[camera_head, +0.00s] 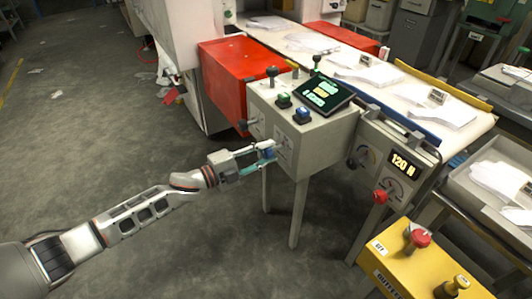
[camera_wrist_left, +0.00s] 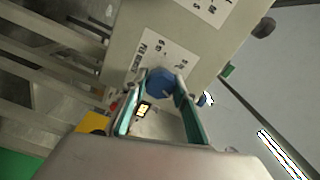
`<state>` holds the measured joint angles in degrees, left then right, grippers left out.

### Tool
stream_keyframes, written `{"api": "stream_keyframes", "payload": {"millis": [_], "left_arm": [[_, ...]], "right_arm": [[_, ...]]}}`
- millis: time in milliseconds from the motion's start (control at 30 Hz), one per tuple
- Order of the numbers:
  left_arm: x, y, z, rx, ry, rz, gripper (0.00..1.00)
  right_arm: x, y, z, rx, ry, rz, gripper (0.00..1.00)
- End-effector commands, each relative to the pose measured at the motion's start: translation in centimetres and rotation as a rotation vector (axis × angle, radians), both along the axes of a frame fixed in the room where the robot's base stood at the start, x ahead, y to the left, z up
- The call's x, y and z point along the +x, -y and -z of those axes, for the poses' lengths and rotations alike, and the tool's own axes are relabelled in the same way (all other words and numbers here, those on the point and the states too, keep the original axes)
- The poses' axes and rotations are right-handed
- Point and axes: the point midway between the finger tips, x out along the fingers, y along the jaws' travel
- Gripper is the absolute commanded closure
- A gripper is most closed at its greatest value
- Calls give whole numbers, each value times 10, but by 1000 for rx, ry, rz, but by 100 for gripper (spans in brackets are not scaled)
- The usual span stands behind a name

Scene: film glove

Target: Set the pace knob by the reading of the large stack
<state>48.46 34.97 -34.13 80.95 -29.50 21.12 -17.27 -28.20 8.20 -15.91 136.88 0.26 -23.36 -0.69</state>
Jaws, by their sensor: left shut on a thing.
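My left gripper (camera_head: 262,159) is at the front face of the grey control box (camera_head: 318,135). In the left wrist view its two fingers (camera_wrist_left: 160,95) are shut on a round blue knob (camera_wrist_left: 160,82). The knob sits on a white label (camera_wrist_left: 160,50) with printed marks around it, too small to read surely. In the head view the fingers partly hide the knob. A dark display (camera_head: 315,93) with green and yellow text stands on top of the box. White stacks (camera_head: 442,109) lie on the conveyor; a small display beside it (camera_head: 403,163) reads about "120 N". My right gripper is not seen.
Green and blue buttons (camera_head: 302,115) and short levers stand on the box top. A red housing (camera_head: 238,80) is behind it.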

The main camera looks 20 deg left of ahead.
Motion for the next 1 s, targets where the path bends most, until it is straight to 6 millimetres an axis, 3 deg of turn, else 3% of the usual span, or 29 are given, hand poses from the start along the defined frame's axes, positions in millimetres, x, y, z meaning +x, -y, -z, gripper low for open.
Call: {"api": "stream_keyframes", "payload": {"millis": [300, 333, 400, 767, 1000], "left_arm": [[0, 0, 1, 2, 0, -1, 94], [0, 0, 1, 2, 0, -1, 64], [0, 0, 1, 1, -1, -1, 55], [-2, -2, 1, 1, -1, -1, 55], [-28, -23, 3, 4, -4, -1, 55]], "right_arm": [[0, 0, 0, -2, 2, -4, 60], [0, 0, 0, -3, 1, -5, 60], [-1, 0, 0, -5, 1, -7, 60], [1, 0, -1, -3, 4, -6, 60], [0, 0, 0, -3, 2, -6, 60]]}}
